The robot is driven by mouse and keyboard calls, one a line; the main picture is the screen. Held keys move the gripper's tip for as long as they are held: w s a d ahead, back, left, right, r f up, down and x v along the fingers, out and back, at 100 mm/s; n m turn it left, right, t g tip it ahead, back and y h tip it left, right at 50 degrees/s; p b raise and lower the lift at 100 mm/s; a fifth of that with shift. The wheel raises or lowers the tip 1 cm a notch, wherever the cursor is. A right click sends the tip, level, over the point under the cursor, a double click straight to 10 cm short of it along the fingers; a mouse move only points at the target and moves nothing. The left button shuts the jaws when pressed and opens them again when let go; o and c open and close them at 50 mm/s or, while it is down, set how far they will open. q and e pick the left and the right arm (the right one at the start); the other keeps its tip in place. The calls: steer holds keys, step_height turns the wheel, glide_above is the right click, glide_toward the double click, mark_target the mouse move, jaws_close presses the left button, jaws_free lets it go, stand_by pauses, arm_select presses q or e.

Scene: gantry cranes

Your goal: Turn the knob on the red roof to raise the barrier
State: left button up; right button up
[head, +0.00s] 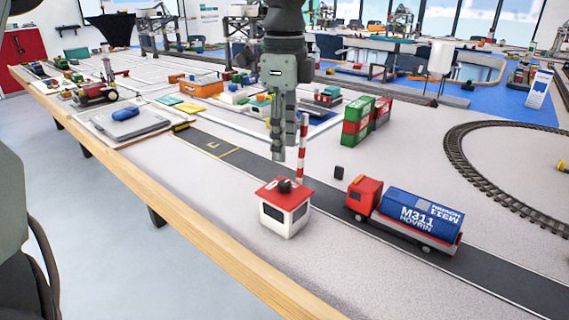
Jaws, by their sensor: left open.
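A small white booth (287,221) with a red roof (272,190) stands near the table's front edge beside the toy road. A dark knob (284,186) sits on top of the roof. The red-and-white striped barrier (302,148) stands roughly upright just behind the booth. My left gripper (279,156) comes down from above, fingers pointing down, a short way above the knob and apart from it. It is open and nothing shows between its fingers. My right gripper is not in view.
A truck with a red cab and blue tank (415,217) stands on the road right of the booth. Green and red containers (358,122) are stacked behind. A curved rail track (490,178) lies at right. The tabletop in front of the truck is clear.

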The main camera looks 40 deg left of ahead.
arm_select(q)
step_height(320, 180, up, 4)
stand_by(0.7)
